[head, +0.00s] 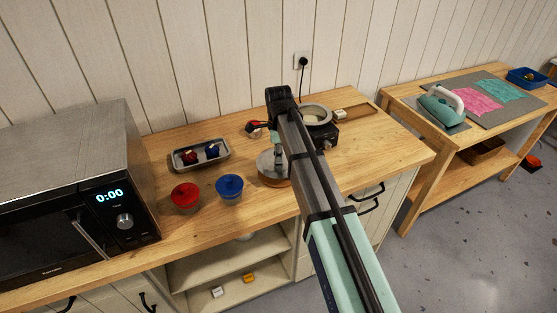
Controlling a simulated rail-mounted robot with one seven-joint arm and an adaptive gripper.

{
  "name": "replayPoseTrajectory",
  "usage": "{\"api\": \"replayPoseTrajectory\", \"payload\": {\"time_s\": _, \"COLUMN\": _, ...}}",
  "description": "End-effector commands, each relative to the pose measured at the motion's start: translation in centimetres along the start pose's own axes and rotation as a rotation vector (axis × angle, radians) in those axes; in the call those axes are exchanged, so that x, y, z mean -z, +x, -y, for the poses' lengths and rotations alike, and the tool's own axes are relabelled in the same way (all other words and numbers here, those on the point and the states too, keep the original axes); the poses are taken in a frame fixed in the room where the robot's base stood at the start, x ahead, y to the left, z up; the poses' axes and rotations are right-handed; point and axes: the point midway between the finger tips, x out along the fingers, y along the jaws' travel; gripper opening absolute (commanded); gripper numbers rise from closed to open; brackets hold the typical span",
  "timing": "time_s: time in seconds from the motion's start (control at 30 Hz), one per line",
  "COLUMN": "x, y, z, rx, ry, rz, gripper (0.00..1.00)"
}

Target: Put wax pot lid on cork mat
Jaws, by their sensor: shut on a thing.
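The wax pot lid (266,161) is a grey metal disc on the counter's middle right. The cork mat (274,183) shows as a brown round edge directly under it. My gripper (278,158) comes down from above and is shut on the lid, at its top. I cannot tell whether the lid touches the mat or is held slightly above it. My arm hides the right part of the lid and mat. The wax pot (316,114), open with pale contents, stands on a black burner (327,136) behind my arm.
A red pot (186,196) and a blue pot (229,187) stand left of the mat. A grey tray (201,155) holds red and blue items. A microwave (68,190) fills the left end. A red-and-black item (253,126) lies behind the lid. The counter's front strip (200,231) is clear.

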Motion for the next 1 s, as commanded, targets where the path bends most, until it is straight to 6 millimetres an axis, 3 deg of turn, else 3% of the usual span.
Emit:
{"api": "replayPoseTrajectory", "payload": {"time_s": 0.4, "x": 0.0, "y": 3.7, "z": 0.0, "rx": -0.001, "ry": 0.000, "rz": 0.000, "gripper": 0.00}}
{"api": "replayPoseTrajectory", "payload": {"time_s": 0.77, "x": 0.0, "y": 4.1, "z": 0.0, "rx": 0.000, "ry": 0.000, "rz": 0.000, "gripper": 0.00}}
{"api": "replayPoseTrajectory", "payload": {"time_s": 0.8, "x": 0.0, "y": 4.1, "z": 0.0, "rx": 0.000, "ry": 0.000, "rz": 0.000, "gripper": 0.43}}
{"api": "replayPoseTrajectory", "payload": {"time_s": 0.83, "x": 0.0, "y": 4.1, "z": 0.0, "rx": 0.000, "ry": 0.000, "rz": 0.000, "gripper": 0.54}}
{"api": "replayPoseTrajectory", "payload": {"time_s": 0.87, "x": 0.0, "y": 4.1, "z": 0.0, "rx": 0.000, "ry": 0.000, "rz": 0.000, "gripper": 0.58}}
{"api": "replayPoseTrajectory", "payload": {"time_s": 1.0, "x": 0.0, "y": 4.0, "z": 0.0, "rx": 0.000, "ry": 0.000, "rz": 0.000, "gripper": 0.58}}
